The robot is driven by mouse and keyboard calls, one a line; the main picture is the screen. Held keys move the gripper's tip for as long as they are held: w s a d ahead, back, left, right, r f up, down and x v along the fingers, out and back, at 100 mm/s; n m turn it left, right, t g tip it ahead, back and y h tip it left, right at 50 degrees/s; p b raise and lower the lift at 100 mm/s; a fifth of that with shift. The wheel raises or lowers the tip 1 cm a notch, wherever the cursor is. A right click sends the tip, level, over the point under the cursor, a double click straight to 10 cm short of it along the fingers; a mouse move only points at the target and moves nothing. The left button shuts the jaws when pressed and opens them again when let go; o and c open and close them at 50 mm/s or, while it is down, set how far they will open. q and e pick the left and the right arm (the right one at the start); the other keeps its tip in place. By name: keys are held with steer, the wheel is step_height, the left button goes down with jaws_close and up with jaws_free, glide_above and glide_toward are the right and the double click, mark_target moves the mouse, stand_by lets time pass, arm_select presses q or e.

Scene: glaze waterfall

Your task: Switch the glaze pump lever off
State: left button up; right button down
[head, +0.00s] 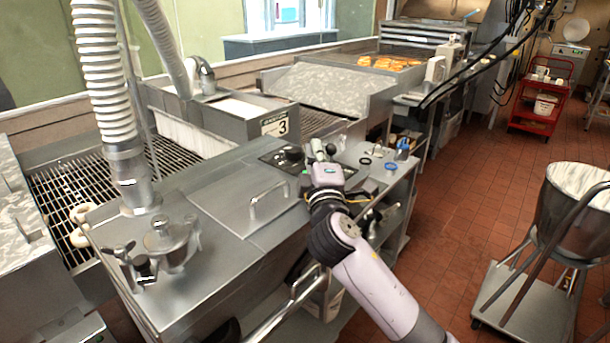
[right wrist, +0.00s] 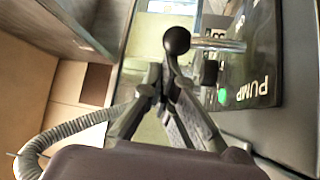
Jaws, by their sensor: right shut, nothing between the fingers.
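The pump lever shows in the right wrist view as a black ball knob (right wrist: 176,41) on a bright metal rod that runs right to its mount on a black panel (right wrist: 262,60). The panel reads "PUMP" and a green light (right wrist: 222,97) glows on it. In the head view the black panel (head: 278,163) sits on the steel machine top, partly hidden behind my right gripper (head: 322,152). In the right wrist view my right gripper (right wrist: 163,82) is shut and empty, its fingertips close to the knob. I cannot tell whether they touch. My left gripper is not in view.
A steel lid with a handle (head: 268,203) lies left of my right arm. A clamp fitting (head: 170,240) and a white hose (head: 103,70) stand farther left. Small caps and a blue item (head: 402,148) are right of the gripper. A wheeled hopper (head: 575,215) stands on the tiled floor.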

steer(key=shift+s+d+f+m+t+b, duration=0.35)
steer(key=shift+f+m+t+b, duration=0.35)
steer(key=shift+b, duration=0.55)
steer(key=shift+s+d+r+m+h+b, duration=0.1)
steer(key=shift+d+r+m+h+b, duration=0.15)
steer(key=shift+r+m+h+b, duration=0.15)
steer(key=shift+s+d+r, duration=0.2)
steer(key=shift+d+r, duration=0.05)
steer(key=shift+d, duration=0.05)
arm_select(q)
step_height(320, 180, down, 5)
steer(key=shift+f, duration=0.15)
arm_select(e)
steer(key=shift+s+d, duration=0.25)
steer(key=shift+d, duration=0.05)
steer(key=shift+d, duration=0.1)
